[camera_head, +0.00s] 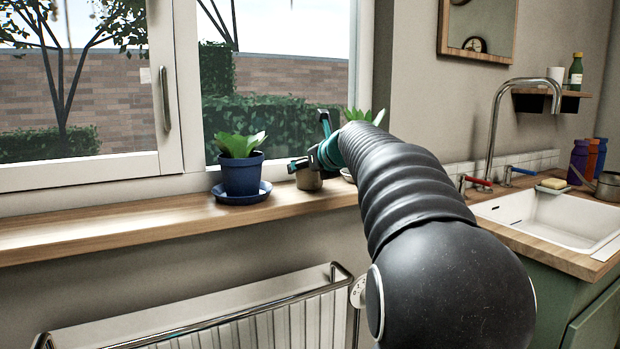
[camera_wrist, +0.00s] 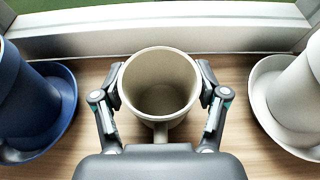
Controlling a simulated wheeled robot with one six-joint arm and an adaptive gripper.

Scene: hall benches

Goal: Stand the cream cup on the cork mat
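The cream cup (camera_wrist: 160,78) stands upright and empty on the wooden window sill, its handle turned toward my gripper in the wrist view. In the head view the cup (camera_head: 308,181) shows partly, below my gripper (camera_head: 310,152). In the wrist view my gripper (camera_wrist: 161,86) has one finger on each side of the cup, very close to its wall. I cannot tell whether the pads press on it or leave a slight gap. The cork mat is not seen in either view.
A blue plant pot (camera_head: 242,176) on a blue saucer (camera_wrist: 66,100) stands left of the cup. A white pot on a white saucer (camera_wrist: 262,100) stands right of it. The window frame (camera_wrist: 160,32) is close behind. The sill (camera_head: 100,231) is clear at left. A sink (camera_head: 550,215) is at right.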

